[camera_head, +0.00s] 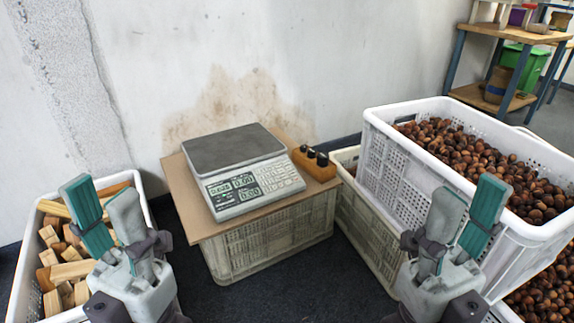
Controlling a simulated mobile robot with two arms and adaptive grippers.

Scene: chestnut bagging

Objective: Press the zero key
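A grey and white weighing scale (238,165) with a bare dark weighing plate (232,148) stands on a brown board. Its lit display (235,187) shows several numbers, some reading 0.00; the rest are too small to read surely. The keypad (275,178) is right of the display, and I cannot pick out the zero key's label. My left gripper (98,190) is open and empty, in front of the scale to the left, in front of the wood crate. My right gripper (469,185) is open and empty, to the right, in front of the chestnut crate. Neither touches the scale.
The board (185,205) lies on an upturned crate (265,240). A wooden block with dark knobs (315,165) sits right of the scale. A white crate (140,185) of wood pieces is left; a stacked white crate (395,160) of chestnuts is right. Dark floor (310,285) is free between.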

